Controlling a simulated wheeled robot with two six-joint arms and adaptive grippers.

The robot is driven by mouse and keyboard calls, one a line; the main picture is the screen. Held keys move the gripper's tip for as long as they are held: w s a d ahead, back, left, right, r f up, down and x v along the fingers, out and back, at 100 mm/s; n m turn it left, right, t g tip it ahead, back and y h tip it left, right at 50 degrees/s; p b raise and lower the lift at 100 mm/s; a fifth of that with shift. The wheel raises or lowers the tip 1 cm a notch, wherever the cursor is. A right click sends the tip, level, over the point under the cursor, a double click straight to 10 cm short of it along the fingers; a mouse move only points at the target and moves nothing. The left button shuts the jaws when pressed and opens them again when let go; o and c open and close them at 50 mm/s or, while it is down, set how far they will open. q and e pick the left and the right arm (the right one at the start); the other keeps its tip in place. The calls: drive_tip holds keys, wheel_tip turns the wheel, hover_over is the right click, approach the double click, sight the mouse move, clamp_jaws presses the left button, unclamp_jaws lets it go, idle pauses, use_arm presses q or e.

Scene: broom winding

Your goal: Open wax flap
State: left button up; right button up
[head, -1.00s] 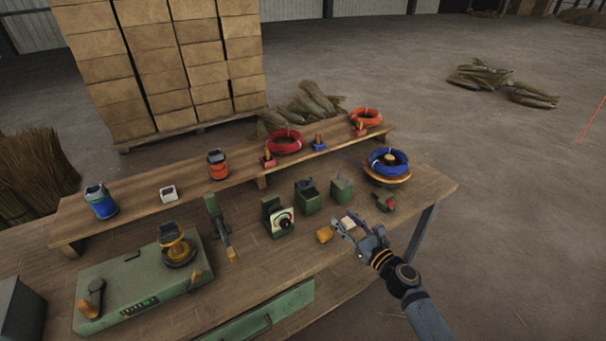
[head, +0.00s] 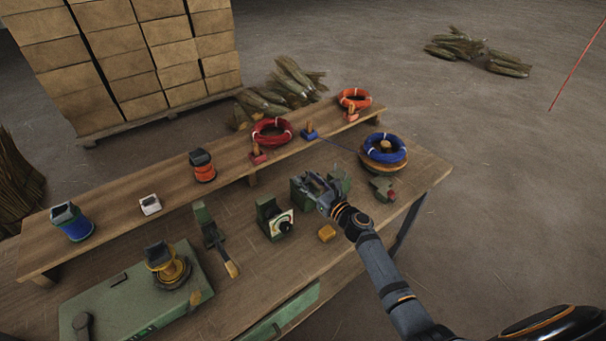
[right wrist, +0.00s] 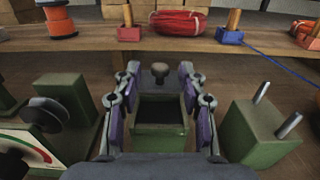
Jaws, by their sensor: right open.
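A small green box (right wrist: 160,145) with a dark recessed top sits on the bench, between my fingers in the right wrist view. A round knob (right wrist: 160,70) stands at its far side; I cannot tell whether a flap there is up or down. My right gripper (right wrist: 160,82) is open, its fingers on either side of the box, and I cannot tell if they touch it. In the head view my right gripper (head: 311,184) covers much of the green box (head: 297,194). My left gripper is out of view.
A green dial unit (head: 273,217) stands left of the box, and a green block with two metal pins (right wrist: 262,135) stands right. A raised shelf (head: 225,177) behind holds spools and coils. A blue coil (head: 385,148) sits at the bench's right end.

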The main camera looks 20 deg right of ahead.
drive_tip(key=x, duration=0.2)
drive_tip(key=shift+w, duration=0.25)
drive_tip(key=shift+a, duration=0.1)
drive_tip(key=c, duration=0.4)
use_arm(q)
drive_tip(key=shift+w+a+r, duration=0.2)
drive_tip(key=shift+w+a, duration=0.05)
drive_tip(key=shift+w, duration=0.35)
use_arm(e)
clamp_jaws()
